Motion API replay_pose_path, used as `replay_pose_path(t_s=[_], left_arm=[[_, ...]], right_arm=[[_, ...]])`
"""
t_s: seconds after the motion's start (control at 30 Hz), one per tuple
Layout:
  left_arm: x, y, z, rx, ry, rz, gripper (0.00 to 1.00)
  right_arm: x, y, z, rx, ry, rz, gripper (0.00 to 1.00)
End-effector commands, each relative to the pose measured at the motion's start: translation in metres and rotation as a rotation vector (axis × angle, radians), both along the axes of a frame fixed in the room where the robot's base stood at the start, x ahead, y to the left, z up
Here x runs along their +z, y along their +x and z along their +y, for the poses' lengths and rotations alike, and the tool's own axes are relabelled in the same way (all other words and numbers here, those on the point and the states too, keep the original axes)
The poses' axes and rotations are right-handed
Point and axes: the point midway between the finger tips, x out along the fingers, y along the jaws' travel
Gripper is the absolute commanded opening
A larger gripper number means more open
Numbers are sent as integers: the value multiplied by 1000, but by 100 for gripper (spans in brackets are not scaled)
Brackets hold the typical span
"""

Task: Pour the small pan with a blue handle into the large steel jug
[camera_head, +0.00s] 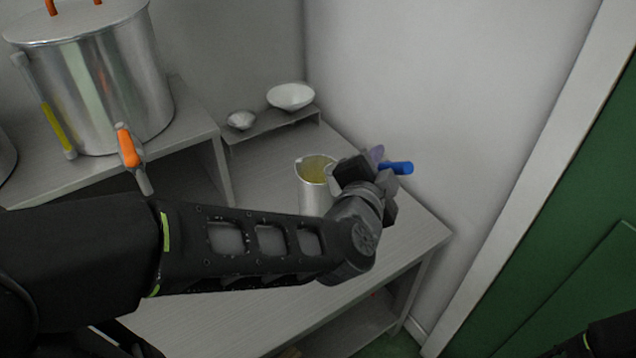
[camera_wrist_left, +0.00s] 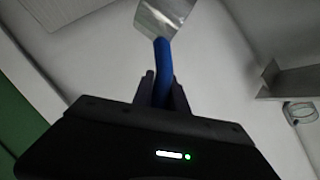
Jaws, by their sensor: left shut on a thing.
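The large steel jug (camera_head: 311,198) stands upright on the grey table, and yellow liquid shows inside its mouth. My left gripper (camera_head: 376,170) is just right of the jug's rim and shut on the blue handle (camera_head: 397,168) of the small pan. In the head view the gripper hides most of the pan. In the left wrist view the blue handle (camera_wrist_left: 163,68) runs up from between the fingers to the shiny metal pan (camera_wrist_left: 163,14). The pan's inside and its contents do not show.
A large steel pot (camera_head: 100,85) with an orange-handled tap stands on a higher bench at left. A white bowl (camera_head: 291,96) and a small metal bowl (camera_head: 241,120) sit on a low shelf behind the jug. A wall and a green door (camera_head: 570,260) are at right.

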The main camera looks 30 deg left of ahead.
Motion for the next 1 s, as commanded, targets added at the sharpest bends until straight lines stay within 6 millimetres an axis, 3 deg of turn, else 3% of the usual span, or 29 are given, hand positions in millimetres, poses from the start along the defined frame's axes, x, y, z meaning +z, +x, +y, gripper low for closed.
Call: replay_pose_path(t_s=[0.03,0.5,0.73,1.0], left_arm=[[-12,-2,-4,-3,18,-13,0],[-38,-21,-37,3,258,-146,0],[-41,-25,-45,5,326,-184,0],[-40,-27,-47,7,349,-195,0]], right_arm=[[-16,0,0,0,0,0,0],[-85,1,-1,-9,-1,0,0],[-101,6,-6,-20,-9,-8,0],[-105,8,-8,-24,-12,-11,0]])
